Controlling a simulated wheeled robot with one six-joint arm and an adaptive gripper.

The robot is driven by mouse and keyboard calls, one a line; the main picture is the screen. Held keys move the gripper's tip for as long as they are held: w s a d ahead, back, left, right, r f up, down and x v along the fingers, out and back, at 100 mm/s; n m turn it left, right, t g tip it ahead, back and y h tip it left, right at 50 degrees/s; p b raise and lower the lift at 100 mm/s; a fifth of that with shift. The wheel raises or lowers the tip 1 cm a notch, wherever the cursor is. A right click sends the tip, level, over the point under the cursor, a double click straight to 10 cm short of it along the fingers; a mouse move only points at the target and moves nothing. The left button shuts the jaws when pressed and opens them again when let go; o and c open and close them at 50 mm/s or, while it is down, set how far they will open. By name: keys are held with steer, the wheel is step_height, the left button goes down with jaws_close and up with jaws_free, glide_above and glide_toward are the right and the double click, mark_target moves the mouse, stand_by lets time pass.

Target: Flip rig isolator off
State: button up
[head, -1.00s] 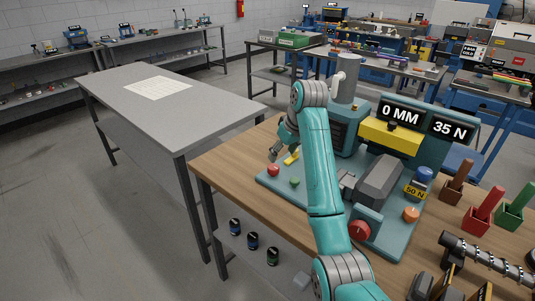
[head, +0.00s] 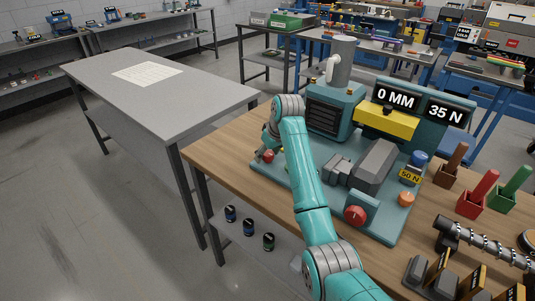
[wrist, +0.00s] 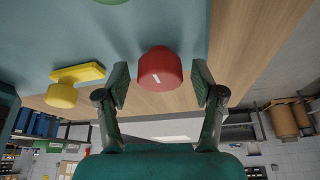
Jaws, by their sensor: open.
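The teal test rig (head: 400,228) stands on a wooden-topped bench. A red round knob with a white mark (wrist: 160,68) sits near the rig's edge; it also shows in the head view (head: 268,156). A yellow knob on a yellow plate (wrist: 62,95) is to its left in the wrist view. No label names the isolator legibly. My gripper (wrist: 161,80) is open, with one finger on each side of the red knob and gaps showing on both sides. In the head view my gripper (head: 265,152) is small and partly hidden at the rig's left corner; my arm hides the yellow knob.
A grey column with a white handle (head: 332,68) rises behind my arm. Displays reading 0 MM (head: 397,98) and 35 N stand at the rig's back. A larger red knob (head: 354,215) is at the front. A grey table (head: 190,105) stands left, with a paper on it.

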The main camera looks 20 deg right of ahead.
steer(key=shift+f, duration=0.1)
steer(key=c, duration=1.1)
steer(key=shift+c, duration=0.2)
steer(key=shift+n, duration=0.3)
steer(key=n+y, duration=0.1)
steer(key=n, duration=0.2)
steer(key=shift+n+g, duration=0.3)
steer(key=shift+g, duration=0.1)
steer(key=n, duration=0.2)
steer(key=n+g+y, duration=0.1)
steer(key=n, duration=0.1)
steer(key=shift+n+g, duration=0.3)
steer(key=n+g, duration=0.1)
steer(key=n, duration=0.3)
steer(key=shift+g+y, duration=0.4)
steer(key=n+g, duration=0.1)
steer(key=n, duration=0.4)
steer(key=shift+s+g, duration=0.1)
steer(key=shift+g, duration=0.3)
